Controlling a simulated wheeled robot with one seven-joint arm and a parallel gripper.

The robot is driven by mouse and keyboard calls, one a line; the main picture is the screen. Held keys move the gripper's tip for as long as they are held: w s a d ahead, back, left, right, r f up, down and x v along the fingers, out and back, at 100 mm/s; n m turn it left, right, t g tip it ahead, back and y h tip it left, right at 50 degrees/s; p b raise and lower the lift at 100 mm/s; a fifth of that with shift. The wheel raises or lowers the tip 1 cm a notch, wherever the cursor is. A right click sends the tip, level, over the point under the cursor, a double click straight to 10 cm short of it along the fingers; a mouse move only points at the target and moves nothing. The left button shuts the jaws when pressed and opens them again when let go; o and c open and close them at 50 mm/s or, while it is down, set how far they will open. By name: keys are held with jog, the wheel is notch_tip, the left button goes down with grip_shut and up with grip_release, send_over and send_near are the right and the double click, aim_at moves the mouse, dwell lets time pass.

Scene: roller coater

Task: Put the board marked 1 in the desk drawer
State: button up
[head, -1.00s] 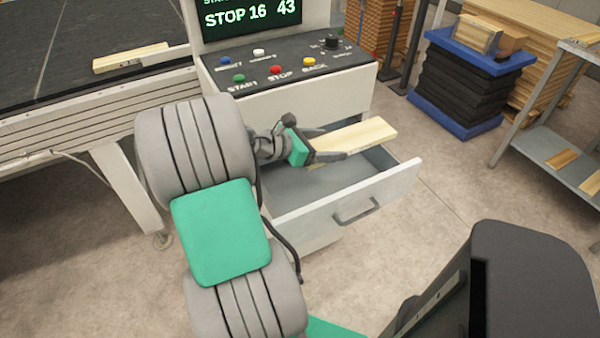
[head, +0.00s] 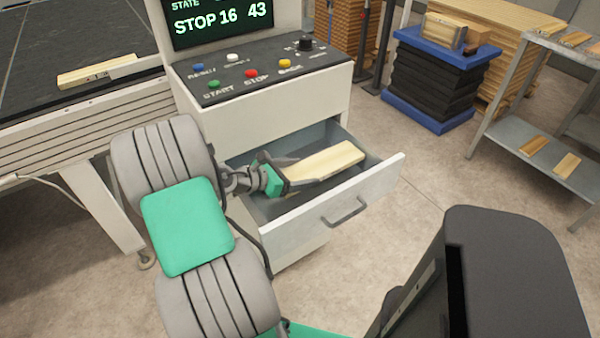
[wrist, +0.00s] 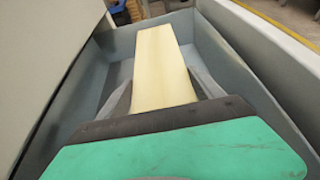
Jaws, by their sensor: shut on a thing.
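The desk drawer (head: 372,190) stands open below the control panel. My gripper (head: 300,182) is shut on a pale wooden board (head: 330,160) and holds it inside the drawer opening, lengthwise along the drawer. In the wrist view the board (wrist: 163,70) lies between the two fingers (wrist: 163,88), and the drawer's grey walls (wrist: 225,60) rise on both sides. I cannot tell whether the board touches the drawer floor. No mark is visible on the board's showing face.
The control desk (head: 290,115) with coloured buttons stands just behind the drawer. Another board (head: 97,72) lies on the conveyor at the left. A blue-edged lift table (head: 440,75) and a grey shelf (head: 545,140) with several boards stand at the right.

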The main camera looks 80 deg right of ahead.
jog(key=shift+f, duration=0.1)
jog(key=shift+f, duration=0.45)
jog(key=o, duration=1.5)
jog(key=shift+o, duration=0.2)
jog(key=shift+r, duration=0.15)
jog(key=p+v, duration=0.1)
jog(key=v, duration=1.1)
jog(key=shift+r, duration=0.45)
jog(key=shift+r+p, duration=0.1)
jog(key=shift+p, duration=0.2)
